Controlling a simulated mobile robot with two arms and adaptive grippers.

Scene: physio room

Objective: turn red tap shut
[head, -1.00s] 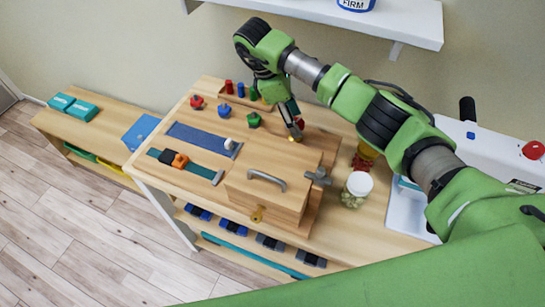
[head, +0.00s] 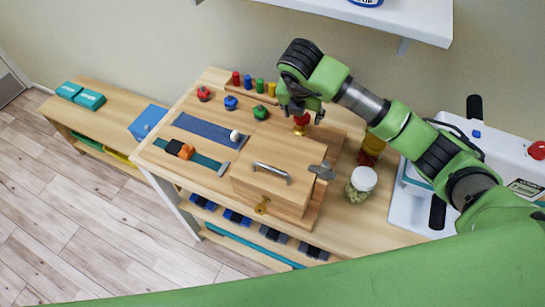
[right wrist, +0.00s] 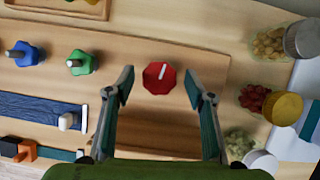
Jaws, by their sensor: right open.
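The red tap (head: 301,119) stands on the right part of the wooden busy board (head: 262,137), on a brass-coloured stem. In the right wrist view the tap (right wrist: 159,78) is a red many-sided knob with a white line, slightly tilted from the picture's vertical. My right gripper (head: 301,108) points down over the tap. In the right wrist view this gripper (right wrist: 160,84) is open, with one finger on each side of the knob and a gap on both sides. My left gripper is not in view.
Red (head: 204,94), blue (head: 231,102) and green (head: 261,112) knobs stand left of the tap. A wooden box (head: 280,180) with a metal handle sits in front. A lidded jar (head: 361,184) and a yellow-lidded jar (head: 374,145) stand to the right. A shelf (head: 400,15) hangs above.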

